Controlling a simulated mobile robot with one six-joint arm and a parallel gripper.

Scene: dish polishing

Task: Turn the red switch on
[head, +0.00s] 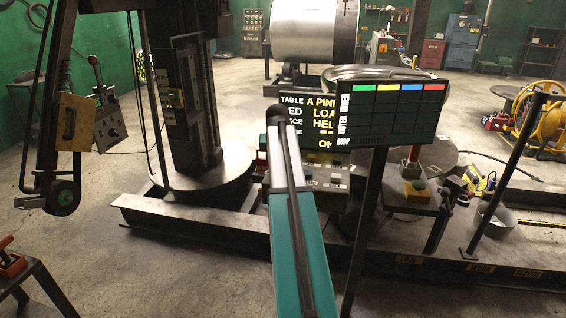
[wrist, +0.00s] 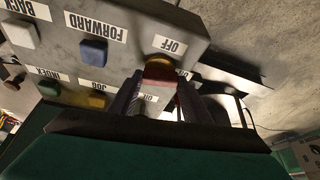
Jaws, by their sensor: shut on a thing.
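In the wrist view a grey control box (wrist: 110,35) shows upside down, with labels OFF, FORWARD, BACK, INDEX and JOG. The red switch (wrist: 159,85) sits beside the OFF label, with a yellowish part at its end. My gripper (wrist: 158,98) has one finger on each side of the switch and is shut on it. The fingers and the dark gripper body hide part of the switch and a label under it. In the head view the control box (head: 335,178) stands behind my arm, which hides my gripper and the switch.
Blue (wrist: 93,51) and yellow (wrist: 97,100) buttons lie close by on the box. In the head view a dark board (head: 390,112) on a post stands right of my arm, before a lettered display (head: 298,105). A bucket (head: 493,218) is farther right.

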